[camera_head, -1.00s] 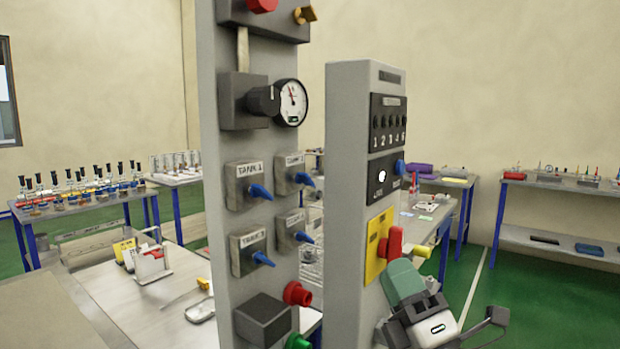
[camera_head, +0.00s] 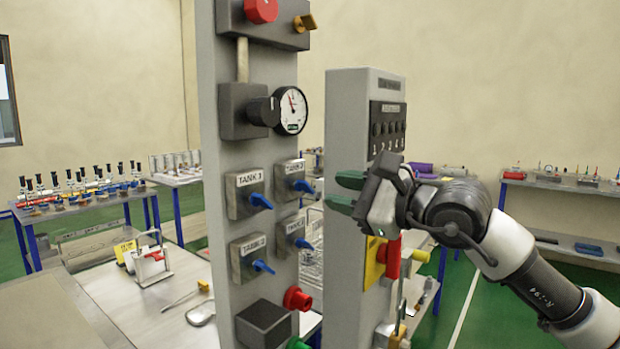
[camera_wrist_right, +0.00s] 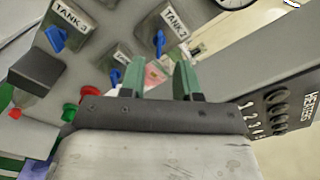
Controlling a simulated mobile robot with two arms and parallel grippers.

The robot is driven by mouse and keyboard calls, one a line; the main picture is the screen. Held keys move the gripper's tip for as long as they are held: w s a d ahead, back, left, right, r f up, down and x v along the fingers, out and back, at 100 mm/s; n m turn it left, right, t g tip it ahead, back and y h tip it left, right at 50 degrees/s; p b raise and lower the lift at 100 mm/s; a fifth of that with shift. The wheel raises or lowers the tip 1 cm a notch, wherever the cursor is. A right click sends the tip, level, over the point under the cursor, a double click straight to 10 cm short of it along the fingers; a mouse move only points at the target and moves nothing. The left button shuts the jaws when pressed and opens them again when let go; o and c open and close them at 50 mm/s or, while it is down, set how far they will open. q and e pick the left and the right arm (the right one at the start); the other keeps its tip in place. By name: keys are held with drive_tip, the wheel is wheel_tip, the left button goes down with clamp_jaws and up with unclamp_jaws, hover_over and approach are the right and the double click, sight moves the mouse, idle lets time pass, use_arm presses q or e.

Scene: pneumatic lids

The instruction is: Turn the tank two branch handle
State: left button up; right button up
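The tank two valve block (camera_head: 289,170) is the upper right of the valve blocks on the grey panel. Its blue handle (camera_head: 302,186) slants down to the right. My right gripper (camera_head: 345,191) is to the right of the handle, in front of the second column, with its green fingers pointing left. In the right wrist view, the fingers (camera_wrist_right: 158,78) are apart with nothing gripped. The tank two handle (camera_wrist_right: 158,42) appears beyond the fingertips, not touched. My left gripper is not in view.
Neighbouring blue handles sit close by: tank one (camera_head: 261,200), lower left (camera_head: 263,266) and lower right (camera_head: 303,242). A red knob (camera_head: 297,299) and dark box (camera_head: 264,324) stick out below. The second grey column (camera_head: 345,130) stands right of the panel.

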sight(309, 186)
drive_tip(key=shift+p+x, duration=1)
drive_tip(key=shift+x, duration=2.25)
drive_tip(key=shift+s, duration=0.1)
drive_tip(key=shift+c, duration=0.2)
